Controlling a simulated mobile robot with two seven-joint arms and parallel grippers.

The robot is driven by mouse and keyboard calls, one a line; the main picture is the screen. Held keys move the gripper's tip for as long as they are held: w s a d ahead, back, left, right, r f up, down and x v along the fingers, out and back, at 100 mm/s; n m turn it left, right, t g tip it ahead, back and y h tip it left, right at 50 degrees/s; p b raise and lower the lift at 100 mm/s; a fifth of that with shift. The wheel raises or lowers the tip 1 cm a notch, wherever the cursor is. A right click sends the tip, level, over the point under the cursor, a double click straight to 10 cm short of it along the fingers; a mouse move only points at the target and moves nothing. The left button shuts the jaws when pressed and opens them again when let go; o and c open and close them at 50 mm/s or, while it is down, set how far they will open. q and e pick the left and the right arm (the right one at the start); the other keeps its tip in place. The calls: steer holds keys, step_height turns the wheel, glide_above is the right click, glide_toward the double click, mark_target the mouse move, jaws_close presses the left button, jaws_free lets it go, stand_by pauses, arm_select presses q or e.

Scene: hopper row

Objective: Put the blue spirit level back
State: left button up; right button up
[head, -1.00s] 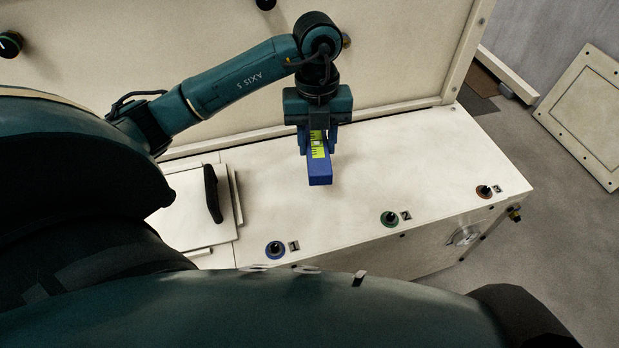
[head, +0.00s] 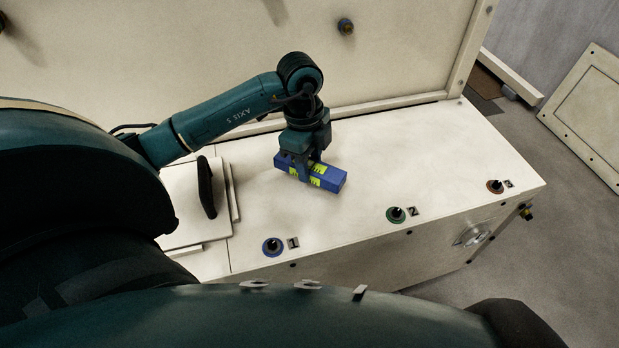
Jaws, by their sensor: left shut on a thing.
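The blue spirit level (head: 333,181) is a blue bar with yellow-green marked patches. It is in the middle of the head view, at the white bench top (head: 420,150). My left gripper (head: 307,174) is shut on it near its middle, fingers pointing down. The level lies roughly flat, its right end angled toward the viewer. I cannot tell whether it touches the bench top. My right gripper is not in view.
A hatch with a black handle (head: 206,187) is at left. A panel wall (head: 400,50) rises behind. The bench's right half is clear.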

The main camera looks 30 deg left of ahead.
arm_select(q)
steer(key=shift+f+b, duration=0.4)
steer(key=shift+f, duration=1.95)
steer(key=shift+f, duration=0.15)
steer(key=o, duration=1.2)
